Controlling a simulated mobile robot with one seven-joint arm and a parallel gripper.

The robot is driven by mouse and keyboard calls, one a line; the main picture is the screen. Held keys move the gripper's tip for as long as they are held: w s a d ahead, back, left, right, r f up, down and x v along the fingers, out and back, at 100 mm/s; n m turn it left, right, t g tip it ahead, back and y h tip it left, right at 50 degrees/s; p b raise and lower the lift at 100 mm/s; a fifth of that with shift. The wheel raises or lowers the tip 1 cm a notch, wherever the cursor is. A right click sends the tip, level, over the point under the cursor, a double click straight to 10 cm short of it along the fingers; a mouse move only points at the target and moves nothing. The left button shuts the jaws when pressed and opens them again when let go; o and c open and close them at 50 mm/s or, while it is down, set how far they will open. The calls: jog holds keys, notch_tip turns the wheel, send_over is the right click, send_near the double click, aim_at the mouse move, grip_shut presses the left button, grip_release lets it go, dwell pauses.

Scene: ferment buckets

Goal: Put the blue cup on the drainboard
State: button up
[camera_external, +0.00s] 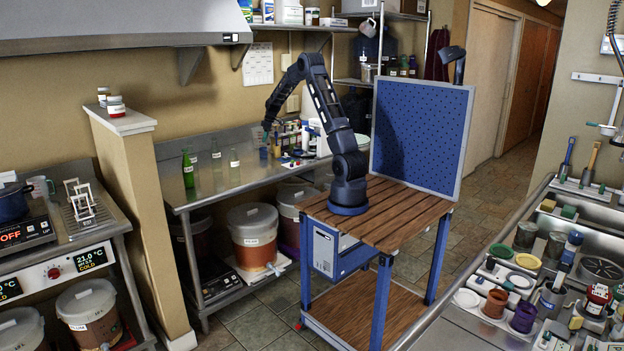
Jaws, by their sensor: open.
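My gripper (266,128) is open at the end of my arm. It points down over the back steel counter, left of the cluster of small jars. A small blue thing (265,141) shows just under the gripper; it may be the blue cup, but it is too small to tell, and I cannot tell whether the fingers touch it. A steel sink counter (462,312) fills the right side, with a round drain (600,268); I cannot make out clearly which part is the drainboard.
Green and clear bottles (188,168) stand left of my gripper on the back counter (240,178). Small jars (291,140) crowd its right. A blue pegboard (420,130) rises behind my wooden-topped base. Several cups, including a purple one (523,317), stand on the sink counter.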

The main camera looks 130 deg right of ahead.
aim_at(262, 151)
jog(key=x, duration=1)
jog(key=shift+a+f, duration=0.15)
jog(key=shift+f, duration=0.3)
jog(key=shift+c, duration=0.2)
jog(key=c, duration=1.1)
jog(key=shift+r, duration=0.1)
notch_tip(262, 151, up, 20)
jog(key=shift+f, duration=0.1)
jog(key=shift+w, duration=0.15)
